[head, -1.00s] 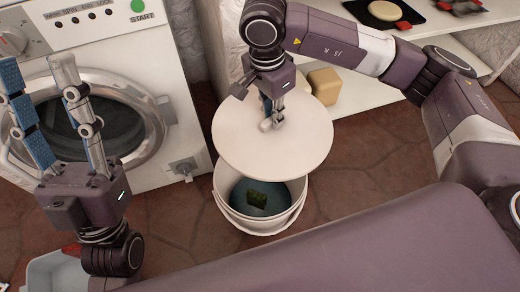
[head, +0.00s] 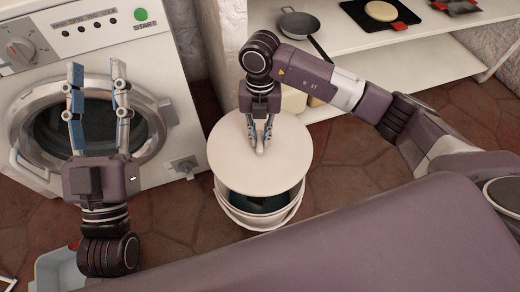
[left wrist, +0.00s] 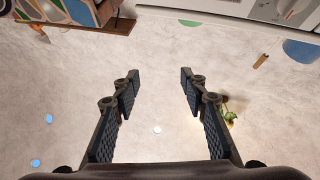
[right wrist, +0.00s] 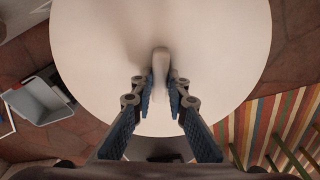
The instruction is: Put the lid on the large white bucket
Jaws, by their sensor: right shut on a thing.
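The large white bucket (head: 240,217) stands on the tiled floor in the head view, with dark contents showing through the gap at its near side. The round white lid (head: 235,165) is over the far part of the bucket's mouth; whether it touches the rim I cannot tell. My right gripper (head: 260,146) is shut on the lid's knob, which shows between its fingers in the right wrist view (right wrist: 160,65). My left gripper (head: 98,72) is open and empty, pointing up in front of the washing machine; its spread fingers show in the left wrist view (left wrist: 157,90).
The washing machine (head: 150,75) stands to the left of the bucket. A white shelf (head: 430,65) with a pan (head: 300,22) is behind on the right. A grey-blue tub (head: 55,268) sits at the lower left, and also shows in the right wrist view (right wrist: 40,100).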

